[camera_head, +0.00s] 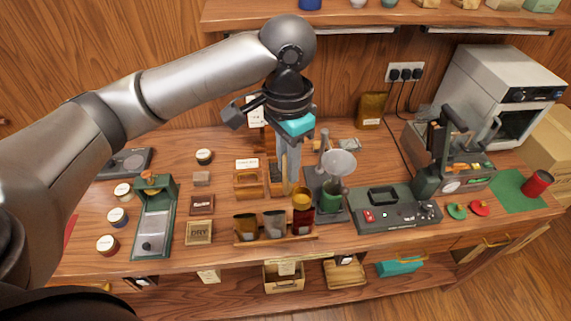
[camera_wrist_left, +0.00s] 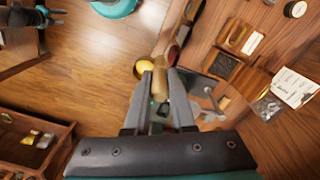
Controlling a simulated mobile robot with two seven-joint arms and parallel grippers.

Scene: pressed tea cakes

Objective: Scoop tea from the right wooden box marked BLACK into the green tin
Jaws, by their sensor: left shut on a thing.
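My left gripper (camera_head: 290,182) points down over the middle of the table, beside the wooden boxes. It is shut on a wooden-handled tool (camera_wrist_left: 161,76), seen in the left wrist view; its far end is hard to make out. The right wooden box (camera_head: 274,188) is partly hidden behind the gripper in the head view. A box with dark contents (camera_wrist_left: 225,68) shows in the left wrist view. No BLACK marking is readable. The green tin (camera_head: 331,197) stands right of the gripper, below a pale funnel (camera_head: 339,163). My right gripper is not in view.
The left wooden box (camera_head: 248,185) stands beside the right one. A rack (camera_head: 275,237) with several containers, including a red one with a yellow top (camera_head: 302,211), stands in front. A dark control panel (camera_head: 396,215) lies to the right. A green-sided stand (camera_head: 153,222) is at left.

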